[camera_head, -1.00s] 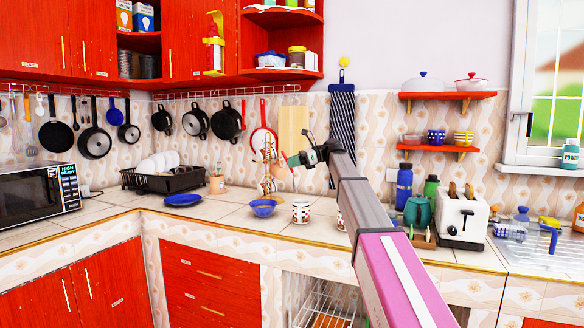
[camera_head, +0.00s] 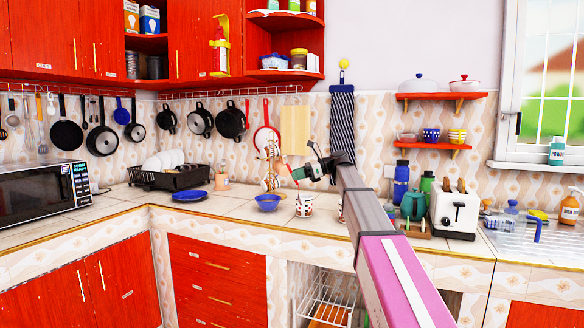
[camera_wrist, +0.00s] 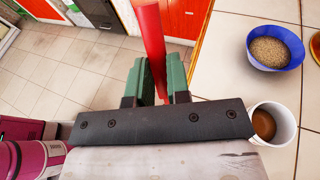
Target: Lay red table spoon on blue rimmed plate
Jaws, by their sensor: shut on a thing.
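My gripper (camera_head: 297,172), with green fingers, is shut on the red table spoon. In the head view only a small red bit shows at the fingers. The blue plate (camera_head: 190,196) lies flat on the counter in front of the dish rack. My gripper is above the counter front, to the right of the plate and apart from it.
A blue bowl (camera_head: 267,203) stands between plate and gripper; it holds grain in the wrist view (camera_wrist: 270,50). A white mug (camera_wrist: 283,113) with brown contents is close to my gripper. A mug stand (camera_head: 271,170) and black dish rack (camera_head: 165,180) stand behind.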

